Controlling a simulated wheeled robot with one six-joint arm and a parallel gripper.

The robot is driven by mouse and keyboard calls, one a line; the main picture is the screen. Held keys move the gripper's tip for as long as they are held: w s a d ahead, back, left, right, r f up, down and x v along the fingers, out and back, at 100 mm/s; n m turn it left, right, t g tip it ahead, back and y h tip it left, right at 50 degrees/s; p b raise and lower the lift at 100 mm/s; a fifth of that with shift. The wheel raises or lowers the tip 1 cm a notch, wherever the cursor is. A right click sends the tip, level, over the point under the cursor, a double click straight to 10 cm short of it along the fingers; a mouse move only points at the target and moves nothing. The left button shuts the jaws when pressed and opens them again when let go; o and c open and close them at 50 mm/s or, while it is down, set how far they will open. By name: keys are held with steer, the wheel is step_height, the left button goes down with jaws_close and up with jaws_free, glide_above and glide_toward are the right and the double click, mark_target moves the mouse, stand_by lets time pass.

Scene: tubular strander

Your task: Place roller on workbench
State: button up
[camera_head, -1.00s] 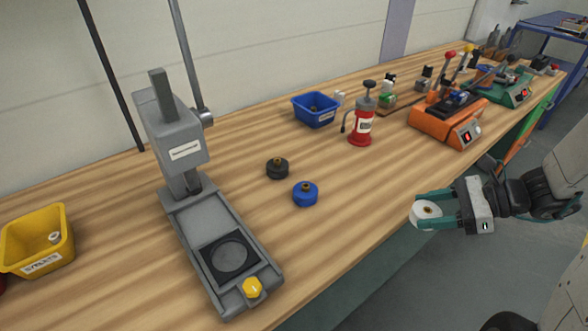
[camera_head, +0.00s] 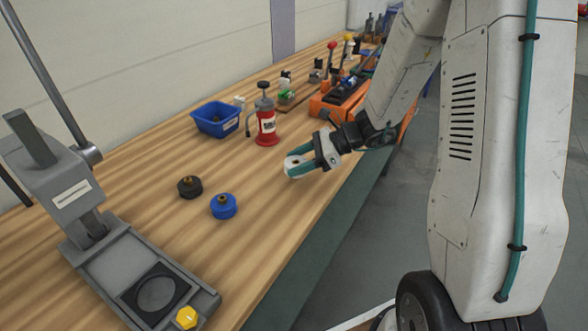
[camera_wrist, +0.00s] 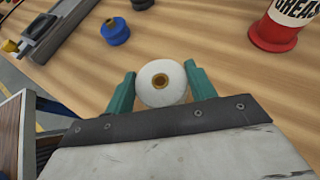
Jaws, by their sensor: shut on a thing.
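A white roller with a brass centre (camera_wrist: 162,82) is between the two green fingers of my gripper (camera_wrist: 160,88) in the wrist view. My gripper also shows in the head view (camera_head: 300,164), shut on the roller (camera_head: 291,164), which is partly hidden by the fingers. The gripper and roller are over the front part of the wooden workbench (camera_head: 270,190); I cannot tell the height of the gap. A blue roller (camera_head: 223,206) and a black roller (camera_head: 190,187) stand on the bench to the left of the gripper.
A grey press (camera_head: 130,255) with a yellow knob stands at the left. A blue bin (camera_head: 215,119), a red grease can (camera_head: 266,125) and orange equipment (camera_head: 335,103) stand farther back. Bare bench lies between the blue roller and my gripper.

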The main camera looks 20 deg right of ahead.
steer(key=shift+w+a, duration=0.1)
steer(key=shift+w, duration=0.15)
steer(key=shift+w+a+f, duration=0.1)
steer(key=shift+w+f, duration=0.15)
steer(key=shift+f, duration=0.65)
steer(key=shift+w+a+f, duration=0.1)
steer(key=shift+w+f, duration=0.1)
steer(key=shift+f, duration=0.7)
steer(key=shift+f, duration=0.1)
steer(key=o, duration=1.5)
